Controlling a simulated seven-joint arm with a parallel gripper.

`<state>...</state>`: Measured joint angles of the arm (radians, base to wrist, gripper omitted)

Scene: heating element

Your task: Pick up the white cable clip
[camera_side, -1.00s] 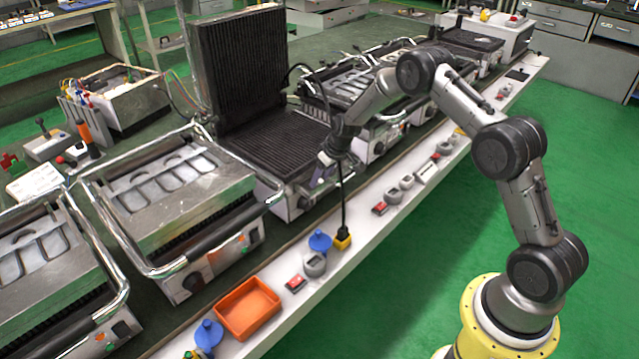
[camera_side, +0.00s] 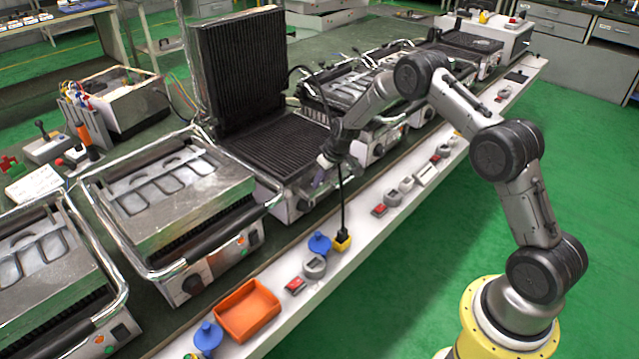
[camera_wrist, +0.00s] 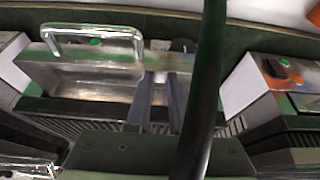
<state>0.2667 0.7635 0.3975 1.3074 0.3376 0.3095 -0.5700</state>
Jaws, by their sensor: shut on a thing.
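My gripper (camera_side: 318,182) is at the front of the open grill, above its front edge near the control panel. In the wrist view the two fingers (camera_wrist: 160,80) point away, close together. A small pale, blurred piece (camera_wrist: 160,60) shows between the fingertips and appears to be the white cable clip, held in the shut jaws. Its outline is mostly hidden, and in the side view it is too small to make out. A thick dark cable (camera_wrist: 205,75) crosses the wrist view close to the camera, beside the fingers.
The open grill (camera_side: 275,145) has its ribbed lid upright. Closed grills with raised metal handles stand on both sides. A black cord hangs to a yellow plug (camera_side: 342,240) on the white bench edge. An orange tray (camera_side: 247,310), blue parts and grey parts sit along that edge.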

